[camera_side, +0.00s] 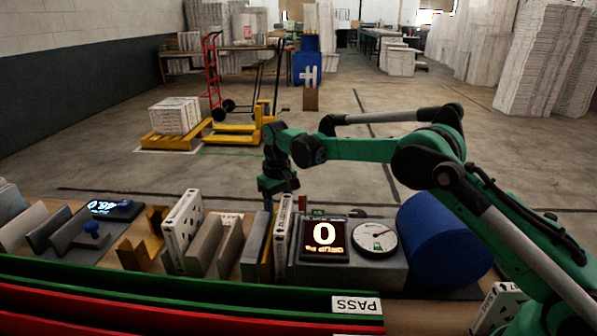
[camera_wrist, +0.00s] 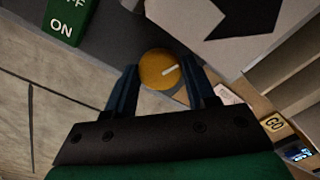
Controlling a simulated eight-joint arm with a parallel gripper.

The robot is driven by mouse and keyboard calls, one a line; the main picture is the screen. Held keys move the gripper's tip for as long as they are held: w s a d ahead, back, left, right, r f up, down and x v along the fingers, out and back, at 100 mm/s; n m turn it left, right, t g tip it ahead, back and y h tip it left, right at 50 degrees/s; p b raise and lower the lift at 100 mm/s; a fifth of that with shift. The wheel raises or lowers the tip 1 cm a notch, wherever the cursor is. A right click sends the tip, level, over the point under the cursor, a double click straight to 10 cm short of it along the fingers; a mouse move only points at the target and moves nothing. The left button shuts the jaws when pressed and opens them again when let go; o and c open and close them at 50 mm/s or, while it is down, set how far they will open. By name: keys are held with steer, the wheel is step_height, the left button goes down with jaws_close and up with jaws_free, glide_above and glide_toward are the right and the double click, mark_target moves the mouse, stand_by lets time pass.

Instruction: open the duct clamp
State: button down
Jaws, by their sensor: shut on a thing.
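My gripper (camera_wrist: 163,82) has its two dark fingers on either side of a round orange knob (camera_wrist: 158,69) with a white line on top. It is shut on this knob, which sits on a dark grey surface. The white line points up and to the right in the wrist view. In the side view my gripper (camera_side: 278,188) points down behind the row of filters, and its fingertips and the knob are hidden there. A green ON/OFF block (camera_wrist: 66,22) is up and left of the knob. I cannot tell any part plainly marked as the duct clamp.
A white filter with a black arrow (camera_wrist: 225,38) is close beside the gripper. In the side view stand a lit "0" display (camera_side: 325,238), a dial gauge (camera_side: 375,239), a blue cylinder (camera_side: 437,240) and several upright filters (camera_side: 184,225). Green and red rails (camera_side: 130,290) run along the front.

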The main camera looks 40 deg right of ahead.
steer(key=shift+c, duration=1.4)
jaws_free()
steer(key=shift+a, duration=0.1)
